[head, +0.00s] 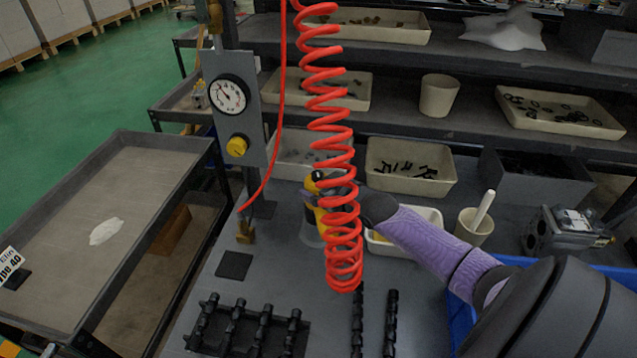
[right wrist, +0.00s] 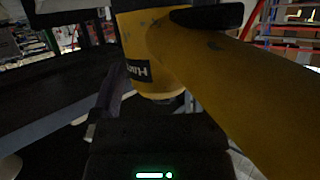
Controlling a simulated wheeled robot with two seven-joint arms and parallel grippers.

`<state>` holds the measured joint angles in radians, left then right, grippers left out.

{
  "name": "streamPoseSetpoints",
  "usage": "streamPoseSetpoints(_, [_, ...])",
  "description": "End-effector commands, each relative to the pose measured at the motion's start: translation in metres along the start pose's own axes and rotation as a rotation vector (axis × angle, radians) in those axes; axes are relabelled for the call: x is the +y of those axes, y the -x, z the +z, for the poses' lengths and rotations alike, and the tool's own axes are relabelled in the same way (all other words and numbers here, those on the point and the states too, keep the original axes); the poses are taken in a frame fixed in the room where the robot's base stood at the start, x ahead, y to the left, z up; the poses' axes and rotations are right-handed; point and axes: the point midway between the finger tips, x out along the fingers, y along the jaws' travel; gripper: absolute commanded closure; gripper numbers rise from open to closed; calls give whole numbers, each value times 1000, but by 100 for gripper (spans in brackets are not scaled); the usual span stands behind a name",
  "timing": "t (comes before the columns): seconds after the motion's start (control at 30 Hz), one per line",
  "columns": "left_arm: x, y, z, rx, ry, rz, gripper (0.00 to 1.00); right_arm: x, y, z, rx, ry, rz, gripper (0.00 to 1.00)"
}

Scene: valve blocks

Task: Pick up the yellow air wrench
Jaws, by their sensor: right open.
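The yellow air wrench (head: 320,214) is near the middle of the head view, mostly hidden behind the red coiled hose (head: 325,100). My right gripper (head: 366,206) reaches in from the right on a purple forearm and is right beside the wrench. It is open; its fingertips are largely hidden by the hose, and I cannot tell whether they touch the wrench. My left gripper is not in view.
A panel with a gauge (head: 228,95) and yellow knob (head: 237,146) stands left of the hose. Black valve blocks (head: 240,325) lie on the bench in front. Parts trays (head: 410,166), a cup with a white pestle (head: 474,226) and a blue crate (head: 462,312) are to the right.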

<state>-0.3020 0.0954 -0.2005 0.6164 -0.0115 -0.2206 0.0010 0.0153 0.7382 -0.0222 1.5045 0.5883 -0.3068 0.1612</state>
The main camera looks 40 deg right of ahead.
Motion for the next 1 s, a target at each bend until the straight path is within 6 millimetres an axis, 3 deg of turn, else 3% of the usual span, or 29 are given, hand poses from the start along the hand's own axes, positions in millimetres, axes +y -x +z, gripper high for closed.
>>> streamPoseSetpoints(0.1, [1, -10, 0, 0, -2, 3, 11, 0, -14, 2, 0, 2, 0, 0])
streamPoseSetpoints(0.3, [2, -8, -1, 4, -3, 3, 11, 0, -14, 0, -1, 2, 0, 0])
streamPoseSetpoints(0.37, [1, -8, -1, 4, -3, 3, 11, 0, -14, 0, -1, 2, 0, 11])
streamPoseSetpoints(0.77, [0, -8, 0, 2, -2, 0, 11, 0, -14, 0, -1, 2, 0, 95])
streamPoseSetpoints(0.8, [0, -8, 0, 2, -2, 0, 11, 0, -14, 0, -1, 1, 0, 100])
streamPoseSetpoints(1.0, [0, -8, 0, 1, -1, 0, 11, 0, -14, -2, 6, 2, 0, 100])
